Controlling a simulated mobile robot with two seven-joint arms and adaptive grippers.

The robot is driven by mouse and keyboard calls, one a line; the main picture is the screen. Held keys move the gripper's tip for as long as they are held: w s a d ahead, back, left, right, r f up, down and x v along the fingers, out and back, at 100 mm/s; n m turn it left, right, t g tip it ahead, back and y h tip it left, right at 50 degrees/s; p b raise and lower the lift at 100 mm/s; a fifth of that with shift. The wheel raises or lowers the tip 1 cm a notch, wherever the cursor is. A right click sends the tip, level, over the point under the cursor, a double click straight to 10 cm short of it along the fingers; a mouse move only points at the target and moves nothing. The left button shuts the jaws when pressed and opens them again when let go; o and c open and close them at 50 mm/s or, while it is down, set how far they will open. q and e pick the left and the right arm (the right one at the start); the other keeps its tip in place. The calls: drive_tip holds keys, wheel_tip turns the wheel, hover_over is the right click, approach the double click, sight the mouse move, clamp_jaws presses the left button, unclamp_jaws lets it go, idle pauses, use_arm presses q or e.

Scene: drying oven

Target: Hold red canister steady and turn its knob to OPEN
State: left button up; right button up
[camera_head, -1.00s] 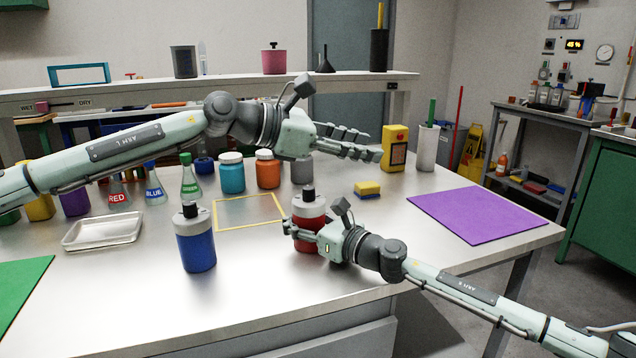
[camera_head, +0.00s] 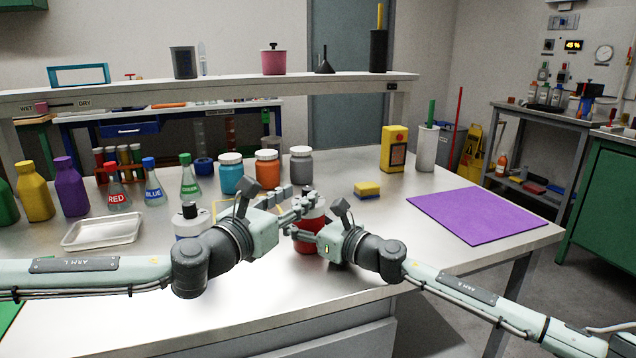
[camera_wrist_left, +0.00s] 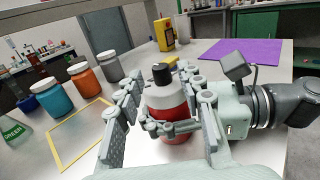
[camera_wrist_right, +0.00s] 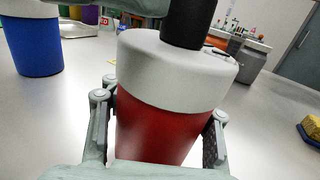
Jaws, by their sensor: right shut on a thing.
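The red canister (camera_head: 314,216) stands upright on the metal table, with a white collar and a black knob on top. My right gripper (camera_head: 300,232) is shut around its red body; one finger lies on each side in the right wrist view, where the canister (camera_wrist_right: 157,130) fills the middle and the black knob (camera_wrist_right: 190,22) is cut by the top edge. My left gripper (camera_head: 304,203) is open beside the canister's top. In the left wrist view its fingers spread to either side of the canister (camera_wrist_left: 166,98), below the black knob (camera_wrist_left: 162,72), without visible grip. Any knob marking is unreadable.
A blue canister (camera_wrist_right: 33,45) stands to the left, partly behind my left arm in the head view. White-lidded jars (camera_head: 267,172), a sponge (camera_head: 367,189) and a yellow box (camera_head: 393,150) stand behind. The purple mat (camera_head: 485,215) at right is bare.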

use_arm(q)
drive_tip(key=x, duration=0.8)
drive_tip(key=shift+w+d, duration=0.2)
drive_tip(key=shift+w, duration=0.1)
clamp_jaws()
